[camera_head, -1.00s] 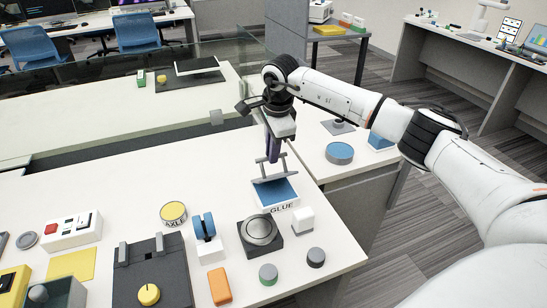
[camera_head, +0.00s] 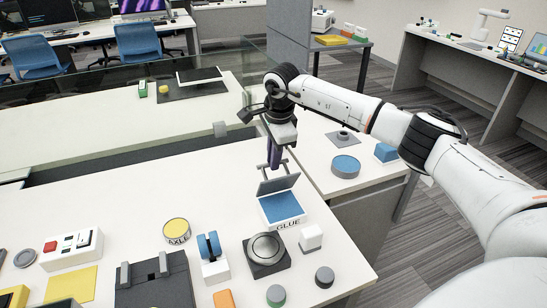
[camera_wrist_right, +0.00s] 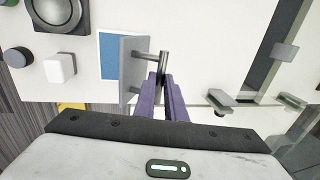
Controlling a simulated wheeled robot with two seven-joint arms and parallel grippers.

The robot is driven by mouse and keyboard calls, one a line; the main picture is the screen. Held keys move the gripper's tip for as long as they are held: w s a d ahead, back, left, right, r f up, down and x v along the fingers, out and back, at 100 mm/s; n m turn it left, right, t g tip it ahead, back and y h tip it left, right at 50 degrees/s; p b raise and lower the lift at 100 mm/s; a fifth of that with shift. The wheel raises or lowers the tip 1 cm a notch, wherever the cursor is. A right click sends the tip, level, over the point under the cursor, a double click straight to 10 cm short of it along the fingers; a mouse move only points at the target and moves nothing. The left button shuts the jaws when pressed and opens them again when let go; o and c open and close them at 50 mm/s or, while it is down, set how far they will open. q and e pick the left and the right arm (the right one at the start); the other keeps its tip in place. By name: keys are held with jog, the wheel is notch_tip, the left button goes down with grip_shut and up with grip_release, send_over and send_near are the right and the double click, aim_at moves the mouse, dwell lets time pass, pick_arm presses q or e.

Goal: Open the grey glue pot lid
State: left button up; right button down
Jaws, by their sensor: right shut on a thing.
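The glue pot (camera_head: 284,222) is a white box marked GLUE near the right side of the white table, with a blue inside. Its grey lid (camera_head: 278,185) stands raised at the far edge, leaning back, and the blue inside is open to view. In the right wrist view the lid (camera_wrist_right: 132,72) stands on edge beside the blue area (camera_wrist_right: 108,55). My right gripper (camera_head: 275,163) is shut on the lid's grey bar handle (camera_wrist_right: 163,68); its purple fingers (camera_wrist_right: 163,88) reach the bar. My left gripper is not in view.
A yellow AXLE pot (camera_head: 177,231), a blue-topped switch (camera_head: 209,246), a round grey knob on a dark base (camera_head: 266,249) and a white cube (camera_head: 311,238) stand near the pot. A glass panel (camera_head: 120,98) runs behind the table.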

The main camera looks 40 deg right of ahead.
jog(key=shift+s+f, duration=0.1)
jog(key=shift+f, duration=0.05)
jog(key=c, duration=1.8)
grip_release()
jog(key=r, duration=0.3)
jog(key=s+r, duration=0.1)
jog(key=r, duration=0.6)
jog(key=shift+s+a+r+b, duration=0.15)
jog(key=shift+s+a+b, duration=0.1)
jog(key=shift+s+b, duration=0.15)
